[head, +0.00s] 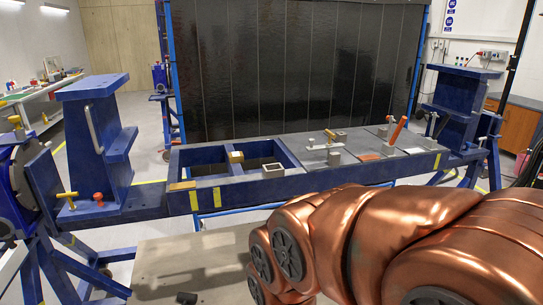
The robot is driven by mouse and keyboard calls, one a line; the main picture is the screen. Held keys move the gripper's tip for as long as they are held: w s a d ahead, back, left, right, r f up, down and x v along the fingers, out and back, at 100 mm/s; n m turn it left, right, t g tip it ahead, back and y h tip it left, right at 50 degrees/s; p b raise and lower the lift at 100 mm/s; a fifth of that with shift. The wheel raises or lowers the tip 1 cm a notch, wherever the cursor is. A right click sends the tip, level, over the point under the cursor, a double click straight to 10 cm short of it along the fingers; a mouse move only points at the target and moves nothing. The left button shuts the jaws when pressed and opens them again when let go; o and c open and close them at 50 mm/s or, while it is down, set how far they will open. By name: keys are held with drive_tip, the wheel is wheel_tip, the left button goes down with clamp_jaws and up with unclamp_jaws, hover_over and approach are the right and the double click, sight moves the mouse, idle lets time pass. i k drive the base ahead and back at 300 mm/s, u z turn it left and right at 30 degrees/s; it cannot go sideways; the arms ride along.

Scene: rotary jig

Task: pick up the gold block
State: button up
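A small gold block (236,157) with a pale top sits on the frame of the blue rotary jig (205,205), at the open bays left of centre. A flat gold-tan piece (182,186) lies on the jig's front left corner; I cannot tell whether it is a block or a plate. My copper-coloured arm fills the lower right of the head view. My gripper is not in view, so I cannot see whether it is open or shut.
A tall blue post (100,140) rises at left, another (462,100) at right. A dark panel (290,70) stands behind.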

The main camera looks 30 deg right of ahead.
sight(238, 157)
drive_tip(key=z, duration=0.5)
drive_tip(key=k, duration=1.3)
drive_tip(key=z, duration=0.6)
drive_tip(key=i, duration=2)
drive_tip(key=u, duration=1.2)
drive_tip(key=i, duration=0.5)
drive_tip(key=u, duration=0.65)
